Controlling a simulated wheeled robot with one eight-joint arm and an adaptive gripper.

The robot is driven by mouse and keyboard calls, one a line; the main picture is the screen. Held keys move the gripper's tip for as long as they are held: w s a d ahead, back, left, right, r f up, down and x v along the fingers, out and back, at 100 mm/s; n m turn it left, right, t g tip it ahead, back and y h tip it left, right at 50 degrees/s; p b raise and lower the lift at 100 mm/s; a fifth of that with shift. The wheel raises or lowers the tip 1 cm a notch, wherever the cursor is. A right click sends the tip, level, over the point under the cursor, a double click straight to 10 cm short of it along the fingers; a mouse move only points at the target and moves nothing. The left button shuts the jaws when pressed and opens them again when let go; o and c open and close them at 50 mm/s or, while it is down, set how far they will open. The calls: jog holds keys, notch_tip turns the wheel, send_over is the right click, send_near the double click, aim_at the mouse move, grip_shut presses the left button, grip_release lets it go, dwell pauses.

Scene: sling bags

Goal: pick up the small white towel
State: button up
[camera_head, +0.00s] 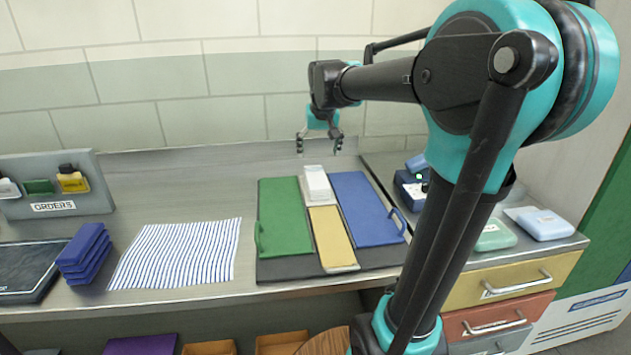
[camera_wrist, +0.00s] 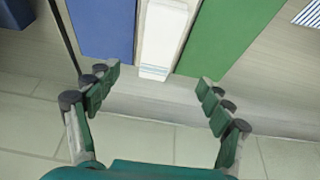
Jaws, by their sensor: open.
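The small white towel (camera_head: 316,186) lies folded at the far end of a yellow board (camera_head: 332,240), between a green board and a blue board. In the wrist view the towel (camera_wrist: 163,38) is a white strip with thin bluish stripes near its end. My gripper (camera_head: 319,143) is open and empty, above the back of the counter, just beyond the towel in the head view. In the wrist view my gripper's fingers (camera_wrist: 160,80) are spread wide, with the towel's striped end between and ahead of them, not touching.
The green board (camera_head: 284,218) and the blue board (camera_head: 364,208) flank the towel. A larger striped cloth (camera_head: 178,254) lies to the left beside stacked blue cloths (camera_head: 84,252). An orders holder (camera_head: 55,187) stands at the left. The tiled wall (camera_head: 235,109) is close behind.

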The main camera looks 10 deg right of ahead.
aim_at(316, 176)
jog(key=x, duration=0.9)
jog(key=shift+w+x, duration=0.15)
jog(key=shift+x, duration=1.15)
jog(key=shift+w+x, duration=0.2)
jog(key=shift+x, duration=1.1)
jog(key=shift+d+r, duration=0.1)
jog(key=shift+r, duration=0.05)
jog(key=c, duration=1.3)
jog(key=shift+r, duration=0.1)
